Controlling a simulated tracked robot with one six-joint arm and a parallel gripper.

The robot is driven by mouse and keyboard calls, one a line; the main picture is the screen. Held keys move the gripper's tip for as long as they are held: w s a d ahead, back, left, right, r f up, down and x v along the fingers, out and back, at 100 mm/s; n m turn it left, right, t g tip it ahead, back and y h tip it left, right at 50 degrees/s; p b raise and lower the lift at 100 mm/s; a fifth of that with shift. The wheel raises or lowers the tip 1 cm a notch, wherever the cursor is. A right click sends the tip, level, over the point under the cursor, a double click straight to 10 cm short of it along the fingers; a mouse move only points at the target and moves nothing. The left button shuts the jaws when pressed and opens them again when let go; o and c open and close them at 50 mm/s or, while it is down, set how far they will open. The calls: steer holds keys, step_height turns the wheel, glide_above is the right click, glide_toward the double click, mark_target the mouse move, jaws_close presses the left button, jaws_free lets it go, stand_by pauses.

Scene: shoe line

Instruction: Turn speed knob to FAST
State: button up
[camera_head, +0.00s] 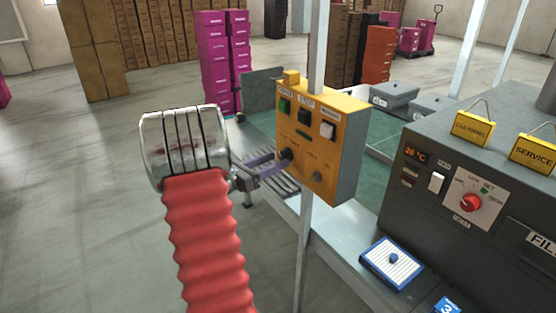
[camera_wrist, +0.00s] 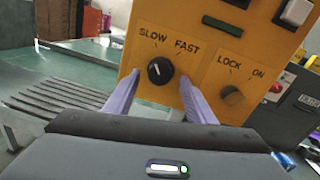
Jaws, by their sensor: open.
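The speed knob (camera_wrist: 160,70) is a round black dial on a yellow control box (camera_head: 345,150), under the labels SLOW and FAST. Its white mark sits left of centre and appears to point up-left, on the SLOW side. It shows small and dark in the head view (camera_head: 286,154). My gripper (camera_wrist: 159,77) is open, with one pale purple finger on each side of the knob, low in the wrist view. A gap shows between the fingers and the knob; contact is not visible. In the head view my gripper (camera_head: 272,165) reaches the box's front from the left.
A LOCK/ON knob (camera_wrist: 232,95) sits right of the speed knob, close to my right finger. Green, black and white buttons (camera_head: 305,117) are above. A grey machine (camera_head: 410,205) with a red dial stands right. A metal post carries the box.

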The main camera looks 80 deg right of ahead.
steer(key=shift+x, duration=0.95)
steer(key=c, duration=1)
